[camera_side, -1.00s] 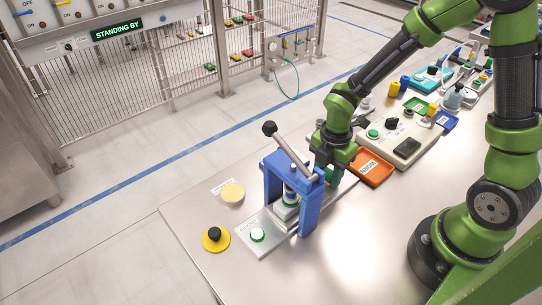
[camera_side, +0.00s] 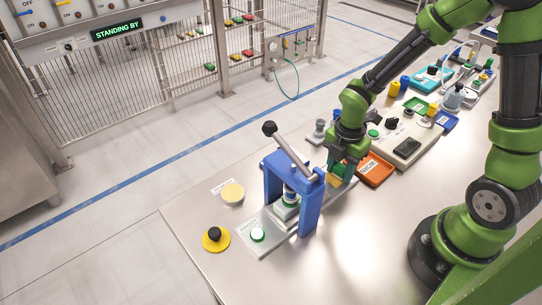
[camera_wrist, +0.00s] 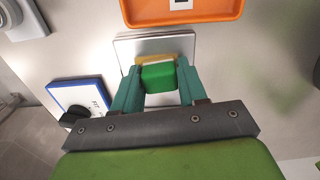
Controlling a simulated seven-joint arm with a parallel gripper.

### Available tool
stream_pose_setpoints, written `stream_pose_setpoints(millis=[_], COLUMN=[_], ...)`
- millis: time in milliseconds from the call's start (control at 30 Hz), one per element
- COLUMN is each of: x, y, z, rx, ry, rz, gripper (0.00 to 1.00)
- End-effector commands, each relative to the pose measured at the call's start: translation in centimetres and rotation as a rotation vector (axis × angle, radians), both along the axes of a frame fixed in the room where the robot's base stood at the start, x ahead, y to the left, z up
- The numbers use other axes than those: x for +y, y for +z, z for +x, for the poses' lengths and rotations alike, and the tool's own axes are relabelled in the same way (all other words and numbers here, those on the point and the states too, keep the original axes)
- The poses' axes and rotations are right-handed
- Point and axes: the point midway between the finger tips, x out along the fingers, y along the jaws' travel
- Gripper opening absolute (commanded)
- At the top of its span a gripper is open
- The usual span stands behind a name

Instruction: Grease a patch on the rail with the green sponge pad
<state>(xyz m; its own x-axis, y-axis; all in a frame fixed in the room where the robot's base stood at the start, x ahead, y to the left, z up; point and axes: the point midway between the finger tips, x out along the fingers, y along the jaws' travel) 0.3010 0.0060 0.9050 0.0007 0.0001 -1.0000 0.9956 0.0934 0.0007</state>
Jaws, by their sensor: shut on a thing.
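The green sponge pad (camera_wrist: 159,78) is held between the teal fingers of my gripper (camera_wrist: 156,90) in the wrist view. A yellow edge shows along its far side. The pad is over a pale metal strip (camera_wrist: 184,45), which looks like the rail; I cannot tell whether they touch. In the side view my gripper (camera_side: 342,170) is just right of the blue press frame (camera_side: 310,207), with a yellow piece (camera_side: 335,181) below its fingers. No grease patch can be made out on the strip.
An orange tray (camera_side: 390,172) lies close right of my gripper. The blue press with its raised lever (camera_side: 285,143) stands close left. A blue-edged panel (camera_wrist: 78,92) with a black knob shows in the wrist view.

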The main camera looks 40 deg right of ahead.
Motion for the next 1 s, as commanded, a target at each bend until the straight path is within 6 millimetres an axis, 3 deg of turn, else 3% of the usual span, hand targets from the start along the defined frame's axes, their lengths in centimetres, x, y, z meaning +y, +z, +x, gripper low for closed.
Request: stream_pose_setpoints(millis=[467, 1000], x=[4.5, -0.9], y=[0.0, 0.0], z=[0.0, 0.0], rx=[0.001, 0.001], ry=[0.005, -0.004], rz=[0.001, 0.000], gripper=[0.18, 0.18])
